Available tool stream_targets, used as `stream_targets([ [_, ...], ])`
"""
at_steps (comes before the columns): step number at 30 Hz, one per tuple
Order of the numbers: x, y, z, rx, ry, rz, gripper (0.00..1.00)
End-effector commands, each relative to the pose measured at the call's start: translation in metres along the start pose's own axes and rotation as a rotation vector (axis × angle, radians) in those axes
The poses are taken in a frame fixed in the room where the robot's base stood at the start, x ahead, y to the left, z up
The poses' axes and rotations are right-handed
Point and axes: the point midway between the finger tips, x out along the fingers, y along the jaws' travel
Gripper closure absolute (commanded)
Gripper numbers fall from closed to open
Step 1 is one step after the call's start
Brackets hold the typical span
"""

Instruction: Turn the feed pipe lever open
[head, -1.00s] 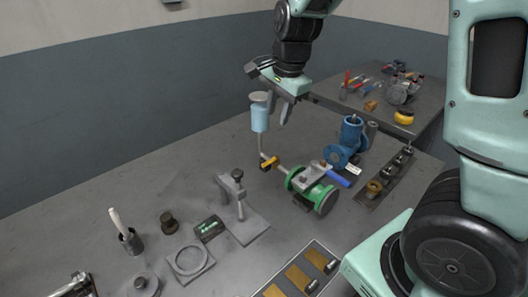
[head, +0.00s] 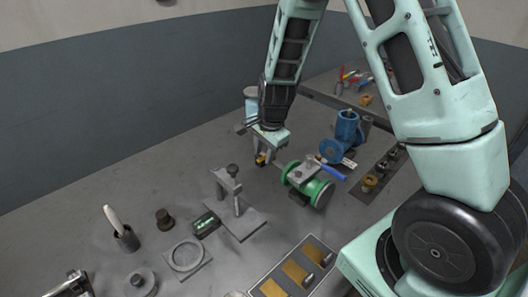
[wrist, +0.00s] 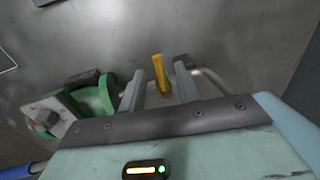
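The feed pipe lever (wrist: 159,72) is a short yellow handle, seen upright in the wrist view, on a thin grey pipe (wrist: 212,84). My gripper (wrist: 158,82) is open, with one finger on either side of the lever and visible gaps to both. In the head view my gripper (head: 266,155) is low over the table, left of the green flanged valve (head: 310,184). The yellow lever (head: 261,158) only peeks out there, and most of the pipe is hidden behind my gripper.
The green valve has a blue handle (head: 334,172). A blue flanged fitting (head: 343,137) is to the right. A grey stand (head: 236,200) is in front. The table's left side is mostly clear.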

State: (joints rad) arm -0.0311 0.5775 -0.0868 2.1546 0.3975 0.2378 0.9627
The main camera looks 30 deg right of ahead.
Motion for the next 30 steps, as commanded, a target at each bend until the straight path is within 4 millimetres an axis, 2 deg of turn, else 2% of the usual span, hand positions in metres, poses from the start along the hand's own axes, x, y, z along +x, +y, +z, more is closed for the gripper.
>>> stream_targets([
  [9,0.0022,-0.0003,0.0001,0.0,0.0,-0.001,0.68],
  [12,0.0021,-0.0003,0.0001,0.0,0.0,-0.001,0.95],
  [13,0.0021,-0.0003,0.0001,0.0,0.0,-0.001,1.0],
  [23,0.0024,0.0006,0.0,-0.017,-0.004,-0.001,1.0],
  [30,0.003,0.0047,-0.0012,-0.121,-0.025,-0.002,1.0],
])
